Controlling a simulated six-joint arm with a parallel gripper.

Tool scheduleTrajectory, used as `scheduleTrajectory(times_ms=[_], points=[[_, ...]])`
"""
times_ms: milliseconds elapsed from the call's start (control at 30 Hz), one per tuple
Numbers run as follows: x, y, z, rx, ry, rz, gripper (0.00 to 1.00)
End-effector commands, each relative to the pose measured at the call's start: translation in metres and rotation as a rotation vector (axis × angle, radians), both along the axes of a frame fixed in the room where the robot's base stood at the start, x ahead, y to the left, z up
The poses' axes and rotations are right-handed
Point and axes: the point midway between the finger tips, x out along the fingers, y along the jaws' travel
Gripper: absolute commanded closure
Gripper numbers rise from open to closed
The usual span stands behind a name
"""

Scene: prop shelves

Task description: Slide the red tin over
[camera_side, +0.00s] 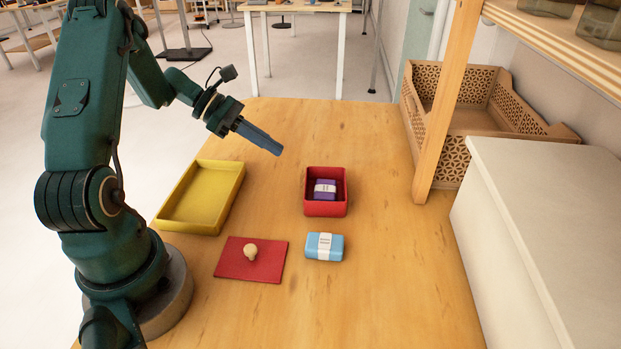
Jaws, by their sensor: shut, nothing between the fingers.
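The red tin (326,209) is an open square box on the wooden table, right of the middle. A purple block with a white band (325,188) lies inside it. A flat red lid with a pale round knob (232,265) lies on the table, apart from the tin, to its lower left. My gripper (279,150) is shut and empty. It is up and to the left of the tin, in the air above the table and apart from the tin.
A light blue block with a white band (338,249) lies just below the tin. A yellow tray (178,226) is at the left near my base. A wooden post (446,110), a patterned crate (510,114) and a white box (530,160) bound the right side. The table's far part is clear.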

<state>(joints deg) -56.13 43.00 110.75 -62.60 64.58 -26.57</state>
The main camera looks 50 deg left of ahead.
Motion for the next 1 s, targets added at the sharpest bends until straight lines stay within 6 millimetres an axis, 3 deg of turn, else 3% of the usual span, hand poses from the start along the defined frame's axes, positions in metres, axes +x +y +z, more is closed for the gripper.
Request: scheduleTrajectory(times_ms=[100,233,800,1000], points=[[-0.007,0.008,-0.009,-0.028,0.019,0.039,1.0],[-0.001,0.003,-0.008,-0.026,0.017,0.037,1.0],[0.068,-0.07,-0.008,-0.022,0.017,0.032,1.0],[0.076,-0.077,-0.018,-0.025,0.021,0.039,1.0]])
